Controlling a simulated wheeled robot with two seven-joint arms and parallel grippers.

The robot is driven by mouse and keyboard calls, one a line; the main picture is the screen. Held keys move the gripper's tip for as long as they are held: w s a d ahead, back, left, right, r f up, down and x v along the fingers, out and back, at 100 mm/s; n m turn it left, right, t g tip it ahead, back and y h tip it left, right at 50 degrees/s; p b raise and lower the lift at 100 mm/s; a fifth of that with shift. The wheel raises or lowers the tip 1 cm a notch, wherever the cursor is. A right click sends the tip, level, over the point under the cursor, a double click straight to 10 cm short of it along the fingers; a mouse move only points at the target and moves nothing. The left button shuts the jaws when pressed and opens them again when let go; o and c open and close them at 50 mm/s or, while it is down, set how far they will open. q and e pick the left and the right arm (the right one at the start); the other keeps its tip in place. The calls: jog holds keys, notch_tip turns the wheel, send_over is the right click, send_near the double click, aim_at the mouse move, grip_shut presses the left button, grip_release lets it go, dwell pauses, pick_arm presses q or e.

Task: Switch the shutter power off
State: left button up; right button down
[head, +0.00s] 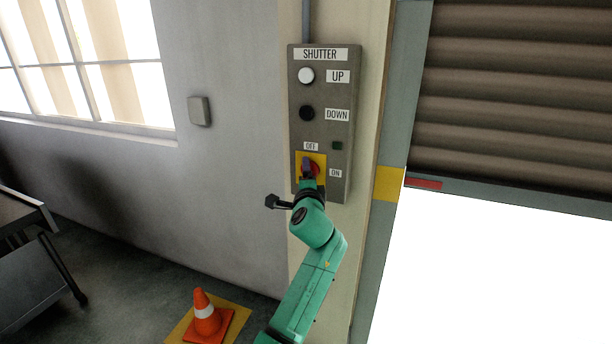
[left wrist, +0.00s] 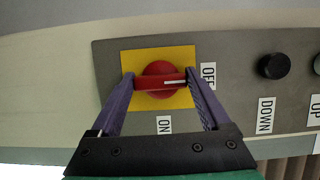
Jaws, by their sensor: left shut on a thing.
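The grey shutter panel (head: 320,128) is on the wall post. Its rotary power switch (head: 316,170) is a red knob on a yellow plate, low on the panel. In the left wrist view, the red knob (left wrist: 160,80) has a bar whose white line points toward the OFF label (left wrist: 208,75). The ON label (left wrist: 164,124) is a quarter turn away. My left gripper (head: 308,165) is at the switch and partly hides it. In the left wrist view its purple fingers (left wrist: 160,82) are shut on the ends of the bar. My right gripper is not in view.
The white UP button (head: 306,75) and black DOWN button (head: 307,113) are above the switch, beside a dark green indicator (head: 337,146). The shutter (head: 520,100) is partly raised at the right. An orange cone (head: 206,314) stands on the floor below left.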

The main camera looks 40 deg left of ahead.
pick_arm(q)
jog(key=shift+f, duration=0.1)
jog(key=o, duration=1.2)
jog(key=b+v, duration=0.2)
jog(key=v, duration=1.2)
jog(key=shift+s+d+b, duration=0.2)
jog(key=shift+s+b, duration=0.05)
jog(key=shift+b, duration=0.1)
